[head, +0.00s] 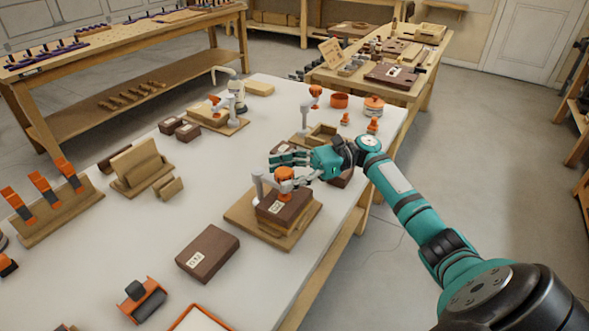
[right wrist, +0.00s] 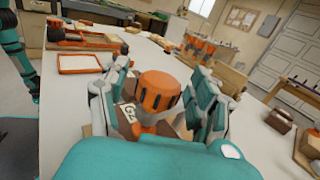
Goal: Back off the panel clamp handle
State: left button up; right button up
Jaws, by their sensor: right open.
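The panel clamp has a round orange handle (head: 285,173) on a grey-white post and arm. It stands over a dark brown panel (head: 283,206) with a white label, on a light wooden base (head: 247,219). My right gripper (head: 289,163) is just above and behind the handle in the head view. In the right wrist view the orange handle (right wrist: 159,89) sits between the two spread fingers (right wrist: 160,100), with the labelled panel beyond. I cannot tell whether a finger touches it. My left gripper is not in view.
Another clamp station (head: 217,120) and a clamp with an orange knob (head: 315,91) stand farther back. A loose brown panel (head: 207,252) lies to the front left. Bare white tabletop (head: 200,207) lies left of the base.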

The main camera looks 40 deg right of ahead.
jog(key=v, duration=1.1)
jog(key=shift+d, duration=0.4)
